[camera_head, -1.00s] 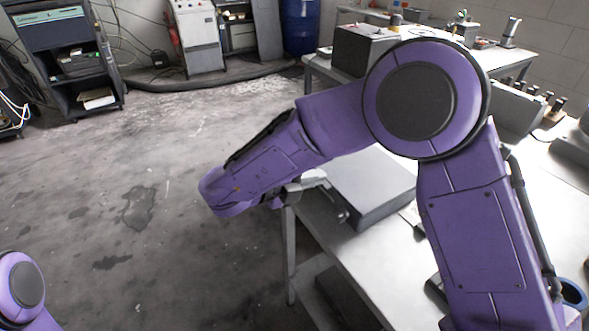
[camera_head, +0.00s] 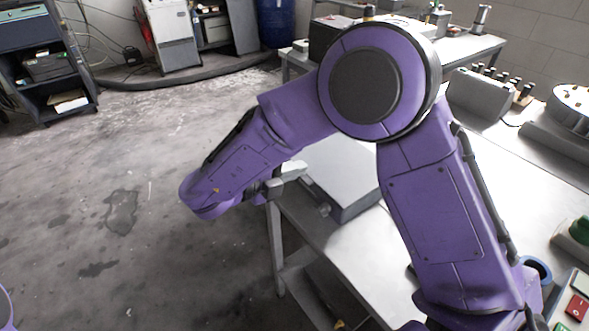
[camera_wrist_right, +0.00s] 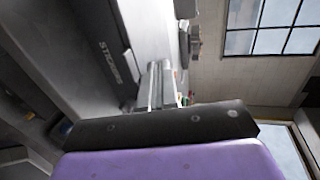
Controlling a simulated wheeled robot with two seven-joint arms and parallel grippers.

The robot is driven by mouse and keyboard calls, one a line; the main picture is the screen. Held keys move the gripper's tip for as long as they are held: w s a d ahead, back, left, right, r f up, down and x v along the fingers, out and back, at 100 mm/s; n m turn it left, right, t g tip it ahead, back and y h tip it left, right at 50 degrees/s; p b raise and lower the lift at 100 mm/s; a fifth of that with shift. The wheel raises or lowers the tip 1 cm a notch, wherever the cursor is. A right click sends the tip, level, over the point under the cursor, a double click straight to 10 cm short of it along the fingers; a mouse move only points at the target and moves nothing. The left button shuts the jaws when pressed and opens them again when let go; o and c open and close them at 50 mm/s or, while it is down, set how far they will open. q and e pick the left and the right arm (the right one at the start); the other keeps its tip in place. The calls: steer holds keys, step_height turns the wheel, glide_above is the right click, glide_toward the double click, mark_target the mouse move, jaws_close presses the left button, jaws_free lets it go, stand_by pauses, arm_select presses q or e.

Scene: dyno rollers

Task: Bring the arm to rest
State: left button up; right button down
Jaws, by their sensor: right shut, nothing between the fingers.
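My right arm (camera_head: 430,205) is purple. It rises from the lower right, bends at a large round joint and reaches down to the left. My right gripper (camera_head: 290,172) shows partly behind the forearm, beside the near left part of the metal table. Its fingers also show in the right wrist view (camera_wrist_right: 160,84), close together with nothing between them. Only a sliver of my left arm (camera_head: 5,306) shows at the lower left edge. My left gripper is out of view.
A grey flat case (camera_head: 345,180) lies on the metal table (camera_head: 325,235) close to my right gripper. A red switch (camera_head: 577,307) and a green button (camera_head: 580,230) are at the right. A dark shelf unit (camera_head: 40,60) stands far left. The floor (camera_head: 130,155) left of the arm is clear.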

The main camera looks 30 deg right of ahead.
arm_select(q)
steer(key=shift+b, duration=0.95)
arm_select(e)
steer(key=r+v, duration=0.1)
steer(key=v, duration=0.9)
steer(key=shift+r, duration=0.25)
